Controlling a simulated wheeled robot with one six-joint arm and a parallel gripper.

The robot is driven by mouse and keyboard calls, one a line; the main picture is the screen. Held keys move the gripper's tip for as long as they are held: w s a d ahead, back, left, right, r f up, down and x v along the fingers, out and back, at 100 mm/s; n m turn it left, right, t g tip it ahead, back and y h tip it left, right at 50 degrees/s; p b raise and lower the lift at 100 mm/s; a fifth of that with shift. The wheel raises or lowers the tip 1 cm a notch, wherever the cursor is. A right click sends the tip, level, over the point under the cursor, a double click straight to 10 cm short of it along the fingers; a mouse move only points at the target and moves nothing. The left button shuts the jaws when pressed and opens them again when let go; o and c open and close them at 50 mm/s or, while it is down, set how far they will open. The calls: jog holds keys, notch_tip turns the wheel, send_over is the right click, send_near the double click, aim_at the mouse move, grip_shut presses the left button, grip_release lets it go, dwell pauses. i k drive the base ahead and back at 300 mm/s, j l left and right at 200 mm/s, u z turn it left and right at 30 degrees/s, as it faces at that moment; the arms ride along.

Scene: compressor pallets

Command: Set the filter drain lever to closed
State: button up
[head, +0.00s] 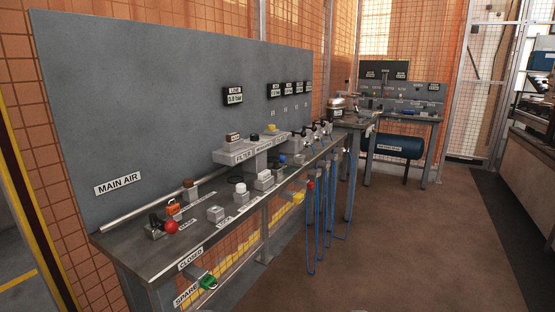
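A grey bench (128,252) with a tall grey back panel (150,95) runs away from me along the left wall. A raised block labelled FILTER (240,156) stands midway along it. A small red handle (310,184) sticks out under the bench's front edge, to the right of the filter block; its label and setting are too small to read. A green handle (208,282) sits below the near front edge by a SPARE label (186,294), with a CLOSED label (190,258) above. I cannot tell for sure which handle is the filter drain lever. My gripper is not in view.
A red knob (171,227) and an orange part (173,208) stand on the near bench end by MAIN AIR (118,184). Blue hoses (311,240) hang from the front edge. A blue tank (391,146) sits under a far bench. The brown floor (410,245) is clear.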

aim_at(282, 158)
jog(key=i+l, duration=0.25)
jog(key=l, duration=0.15)
jog(key=i+l, duration=0.2)
jog(key=l, duration=0.2)
jog(key=i+l+u, duration=0.1)
jog(key=i+l, duration=0.15)
jog(key=l, duration=0.15)
jog(key=i+j, duration=0.15)
jog(key=i, duration=0.5)
jog(key=i+j+u, duration=0.1)
jog(key=i, duration=0.55)
jog(key=i+j, duration=0.25)
jog(key=j, duration=0.1)
